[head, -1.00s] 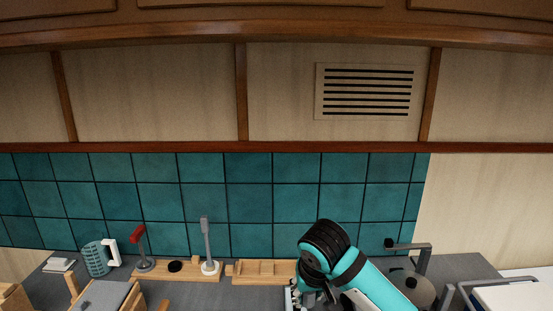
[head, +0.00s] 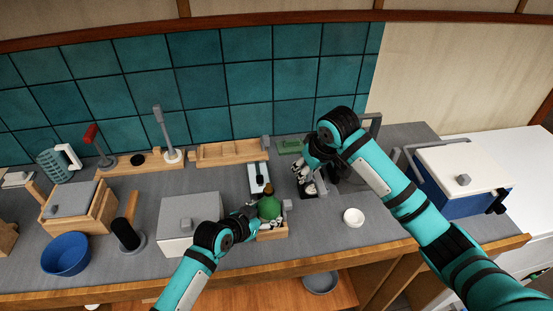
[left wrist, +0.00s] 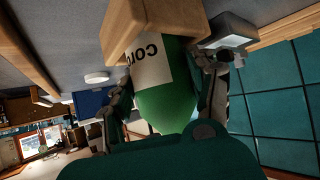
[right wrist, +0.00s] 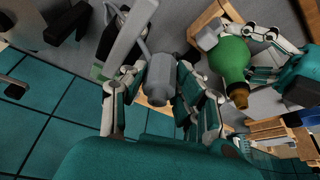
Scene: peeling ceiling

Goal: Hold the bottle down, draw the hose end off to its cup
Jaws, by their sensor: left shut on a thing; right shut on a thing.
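The green bottle (head: 269,208) with a brown top stands in a small wooden box (head: 272,236). My left gripper (head: 256,212) is shut around it; the left wrist view shows its fingers on both sides of the labelled bottle (left wrist: 160,95). My right gripper (head: 310,178) is right of and behind the bottle. In the right wrist view it is shut on a grey cylindrical piece (right wrist: 160,80), apart from the bottle (right wrist: 232,58). A small white cup (head: 353,217) stands to the right.
A grey-lidded box (head: 189,222) stands left of the bottle. A blue cooler (head: 450,185) is at right. The counter around the white cup is open.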

